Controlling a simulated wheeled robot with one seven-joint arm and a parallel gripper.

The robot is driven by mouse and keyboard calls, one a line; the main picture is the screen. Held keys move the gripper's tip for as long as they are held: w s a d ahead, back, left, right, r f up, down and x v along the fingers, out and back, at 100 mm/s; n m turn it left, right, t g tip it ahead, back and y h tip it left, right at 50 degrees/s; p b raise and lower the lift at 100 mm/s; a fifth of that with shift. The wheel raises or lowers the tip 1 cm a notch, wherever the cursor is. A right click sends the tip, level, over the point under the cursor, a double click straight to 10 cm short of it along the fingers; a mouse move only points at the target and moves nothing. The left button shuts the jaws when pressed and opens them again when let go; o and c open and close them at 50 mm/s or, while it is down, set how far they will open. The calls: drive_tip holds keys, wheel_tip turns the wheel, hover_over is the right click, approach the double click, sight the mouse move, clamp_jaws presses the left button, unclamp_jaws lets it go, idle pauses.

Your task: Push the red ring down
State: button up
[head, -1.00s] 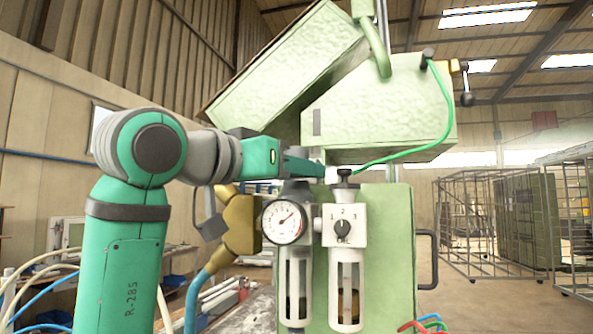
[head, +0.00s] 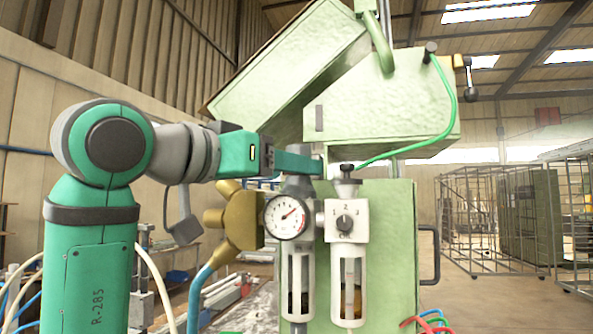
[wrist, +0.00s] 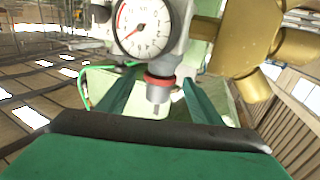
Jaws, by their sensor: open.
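The red ring (wrist: 158,80) sits around the grey post above the gauge; the wrist view shows this upside down. The ring lies between the two fingers of my open gripper (wrist: 160,85), with gaps on both sides. In the head view my gripper (head: 300,162) reaches in from the left, across the top of the grey post (head: 298,186), and the ring is hidden there. The round dial gauge (head: 287,217) is just below; it also fills the top of the wrist view (wrist: 142,25).
A white unit with a numbered black knob (head: 345,221) stands right of the gauge. A brass fitting (head: 238,218) is close on the left and shows in the wrist view (wrist: 245,50). Green machine housings (head: 385,105) overhang from above. A green hose (head: 430,145) loops at the right.

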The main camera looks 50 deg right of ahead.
drive_tip(key=a, duration=0.7)
drive_tip(key=shift+s+a, duration=0.15)
drive_tip(key=shift+s, duration=0.15)
